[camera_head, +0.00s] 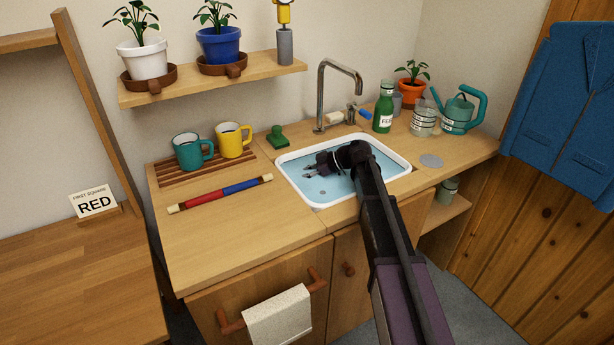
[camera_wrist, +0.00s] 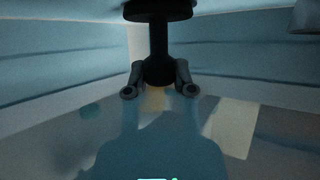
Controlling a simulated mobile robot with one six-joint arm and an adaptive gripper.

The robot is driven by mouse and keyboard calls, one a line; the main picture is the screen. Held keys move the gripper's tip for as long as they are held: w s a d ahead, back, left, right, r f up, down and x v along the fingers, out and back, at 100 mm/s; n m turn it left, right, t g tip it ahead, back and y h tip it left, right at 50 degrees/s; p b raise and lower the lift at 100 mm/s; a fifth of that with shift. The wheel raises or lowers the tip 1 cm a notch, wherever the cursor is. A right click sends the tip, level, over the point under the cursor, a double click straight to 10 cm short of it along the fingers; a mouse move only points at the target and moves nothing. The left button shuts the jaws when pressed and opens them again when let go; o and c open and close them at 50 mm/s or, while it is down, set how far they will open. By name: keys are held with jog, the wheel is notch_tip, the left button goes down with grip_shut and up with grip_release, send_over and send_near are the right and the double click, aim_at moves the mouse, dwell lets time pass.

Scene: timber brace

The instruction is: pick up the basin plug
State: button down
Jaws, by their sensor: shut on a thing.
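My gripper (camera_head: 309,171) is inside the white-rimmed basin (camera_head: 318,206), at its left-middle part, pointing left in the head view. In the wrist view my gripper (camera_wrist: 159,91) shows as dark fingers at the upper middle, with basin walls around and its shadow below. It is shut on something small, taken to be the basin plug. The plug's own shape is hidden or too dark to make out. Pale blue water or lining fills the basin. A small dark round spot (camera_head: 322,192) shows on its floor, perhaps the drain.
A tall tap (camera_head: 322,95) stands behind the basin. A green bottle (camera_head: 383,108), glass jars (camera_head: 424,122) and a watering can (camera_head: 459,115) stand to the right. A green knobbed object (camera_head: 277,137) and two mugs (camera_head: 232,141) are left.

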aim_at(304, 173)
jog(key=shift+r+p, duration=4.85)
jog(key=shift+r, duration=0.1)
jog(key=shift+s, duration=0.1)
